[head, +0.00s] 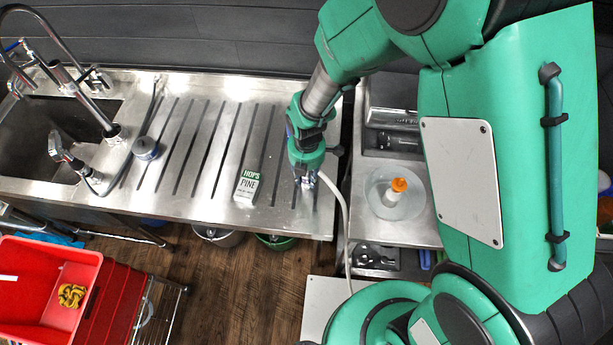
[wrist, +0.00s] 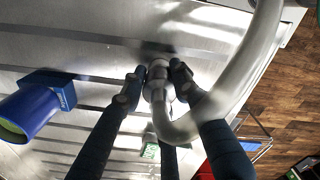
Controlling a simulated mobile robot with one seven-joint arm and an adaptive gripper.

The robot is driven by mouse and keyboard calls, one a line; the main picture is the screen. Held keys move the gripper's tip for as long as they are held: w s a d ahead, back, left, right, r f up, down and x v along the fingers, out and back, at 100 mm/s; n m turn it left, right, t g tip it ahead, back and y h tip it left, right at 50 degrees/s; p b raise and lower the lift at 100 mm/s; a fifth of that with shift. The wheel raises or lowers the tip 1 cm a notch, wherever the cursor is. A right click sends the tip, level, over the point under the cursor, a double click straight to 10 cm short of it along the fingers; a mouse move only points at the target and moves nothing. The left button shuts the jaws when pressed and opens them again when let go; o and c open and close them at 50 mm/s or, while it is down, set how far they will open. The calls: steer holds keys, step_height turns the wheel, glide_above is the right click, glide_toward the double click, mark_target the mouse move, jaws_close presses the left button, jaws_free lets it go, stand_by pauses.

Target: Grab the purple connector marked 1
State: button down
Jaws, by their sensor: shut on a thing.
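My gripper (head: 305,182) is low over the right end of the steel drainboard. In the wrist view my gripper (wrist: 157,82) has its dark fingers closed around a silver metal fitting (wrist: 157,72) at the end of a pale hose (wrist: 225,105). The hose (head: 345,225) curves down off the counter edge in the head view. A blue-purple cylinder (wrist: 28,112) with a square blue block on it shows at the left of the wrist view, apart from the fingers. No mark 1 is readable. The fingers hide part of the fitting.
A Hops Pine box (head: 250,184) stands left of my gripper on the grooved drainboard (head: 185,150). A sink with taps (head: 70,90) is further left. A clear dish (head: 395,197) with an orange-capped bottle is on the right-hand counter. A red crate (head: 40,290) is at lower left.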

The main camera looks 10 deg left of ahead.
steer(key=shift+r, duration=0.75)
steer(key=shift+s+d+r+p, duration=0.15)
steer(key=shift+r+p, duration=0.3)
steer(key=shift+r, duration=0.55)
steer(key=s+d, duration=0.2)
steer(key=s, duration=0.2)
steer(key=s+d+p, duration=0.1)
steer(key=s+d, duration=0.2)
steer(key=s, duration=0.2)
steer(key=s+d+r, duration=0.1)
steer(key=s+d, duration=0.1)
steer(key=s, duration=0.2)
steer(key=shift+s+d+r+p, duration=0.1)
steer(key=shift+s+d+p, duration=0.2)
steer(key=shift+p, duration=0.05)
